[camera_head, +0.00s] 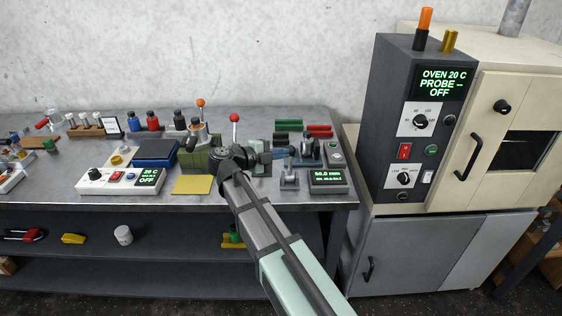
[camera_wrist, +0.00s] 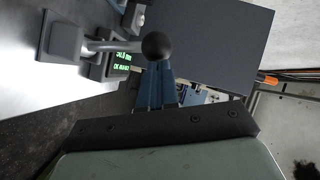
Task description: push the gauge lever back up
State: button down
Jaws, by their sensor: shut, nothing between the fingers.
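The gauge lever has a grey block base (camera_head: 289,183), a short rod and a dark ball knob, and it looks roughly upright. In the wrist view, its black ball knob (camera_wrist: 157,47) sits just past my fingertips, with the rod (camera_wrist: 105,46) running left to the base (camera_wrist: 65,42). My gripper (camera_head: 284,153) has blue fingers that are shut and empty at knob height. It also shows in the wrist view (camera_wrist: 158,68). I cannot tell whether the fingertips touch the knob. The gauge display (camera_head: 327,177) beside the lever reads about 50.0 mm.
A red-knobbed lever (camera_head: 235,117) and an orange-knobbed one (camera_head: 201,102) stand behind and left of my arm. Green and red bars (camera_head: 289,125) lie behind the gripper. The oven (camera_head: 420,120) stands right of the bench. A yellow pad (camera_head: 192,185) lies left.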

jog(key=shift+w+n+g, duration=0.4)
jog(key=shift+w+n, duration=0.1)
jog(key=shift+w, duration=1.15)
jog(key=s+a+r, duration=0.6)
jog(key=s+a, duration=0.2)
jog(key=a, duration=0.1)
jog(key=shift+s+f, duration=0.1)
